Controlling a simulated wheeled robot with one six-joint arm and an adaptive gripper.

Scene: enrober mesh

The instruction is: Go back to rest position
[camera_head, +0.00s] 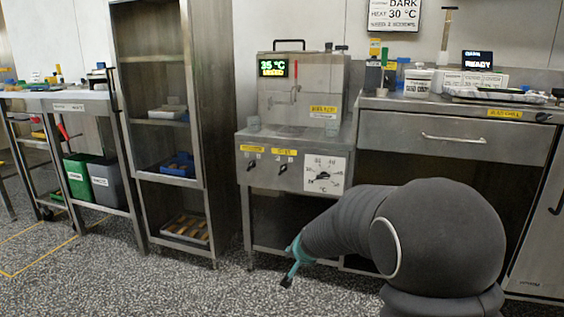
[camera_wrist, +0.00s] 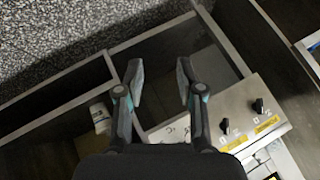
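My gripper (camera_head: 290,272) hangs low over the speckled floor in the head view, at the end of my dark arm, in front of the steel machine stand. In the wrist view my gripper (camera_wrist: 160,82) shows two fingers spread apart with nothing between them. The enrober machine (camera_head: 305,90) stands upright behind it, its green display reading 35 °C. Its front panel (camera_head: 265,165) carries knobs and a white dial (camera_head: 324,175). In the wrist view the panel (camera_wrist: 250,115) with two black knobs lies to the right of the fingers.
A steel shelf unit (camera_head: 203,130) stands left of the machine, with trays on it. A drawer counter (camera_head: 455,138) stands to the right. A table with bins (camera_head: 108,183) is at far left. The front left floor is clear.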

